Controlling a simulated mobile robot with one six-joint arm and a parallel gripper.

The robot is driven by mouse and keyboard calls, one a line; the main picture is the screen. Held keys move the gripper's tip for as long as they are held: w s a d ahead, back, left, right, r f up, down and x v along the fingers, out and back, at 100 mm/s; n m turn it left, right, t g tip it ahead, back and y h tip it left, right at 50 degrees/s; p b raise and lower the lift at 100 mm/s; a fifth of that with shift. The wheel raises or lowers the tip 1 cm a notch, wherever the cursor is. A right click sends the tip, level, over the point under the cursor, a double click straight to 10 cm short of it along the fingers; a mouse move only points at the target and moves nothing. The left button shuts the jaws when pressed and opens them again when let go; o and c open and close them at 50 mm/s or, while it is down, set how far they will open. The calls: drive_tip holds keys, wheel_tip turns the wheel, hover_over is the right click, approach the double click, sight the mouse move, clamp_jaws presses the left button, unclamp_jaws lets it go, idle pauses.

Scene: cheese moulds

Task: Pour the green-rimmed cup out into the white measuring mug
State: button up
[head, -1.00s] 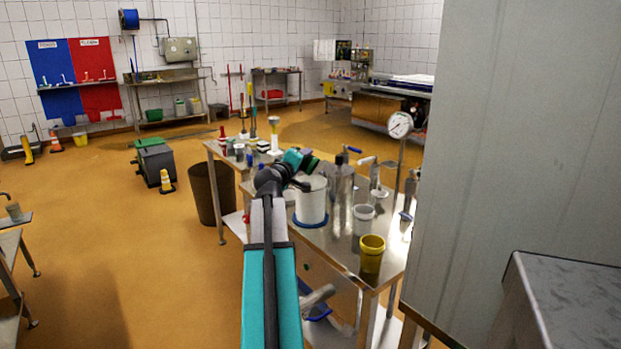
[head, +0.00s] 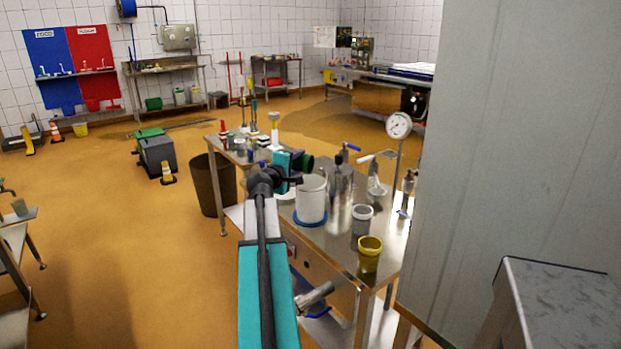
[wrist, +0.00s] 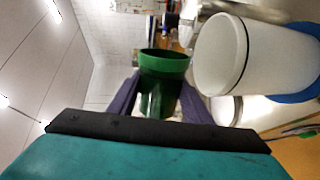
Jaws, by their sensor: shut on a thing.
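My gripper (wrist: 158,98) is shut on the green-rimmed cup (wrist: 163,66), a dark green cup with a lighter rim band. In the head view the cup (head: 306,163) shows small and dark, just above and left of the white mug's rim. The contents of both are hidden.
The steel table (head: 332,240) also holds a steel bottle (head: 341,183), a grey-white cup (head: 362,219) and a yellow cup (head: 370,254) right of the mug. A dial gauge (head: 398,125) stands behind. A tall grey panel (head: 520,130) closes off the right side.

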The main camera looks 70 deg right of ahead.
drive_tip(key=shift+w+r+n+p, duration=0.1)
drive_tip(key=shift+r+n+p, duration=0.2)
drive_tip(key=shift+p, duration=0.2)
drive_tip(key=shift+w+f+n+g+p, duration=0.3)
drive_tip(key=shift+n+p, duration=0.5)
drive_tip(key=shift+p, duration=0.45)
drive_tip(key=p, duration=0.1)
drive_tip(key=n+p, duration=0.1)
drive_tip(key=p, duration=0.1)
drive_tip(key=shift+w+r, duration=0.15)
drive_tip(key=shift+r, duration=0.1)
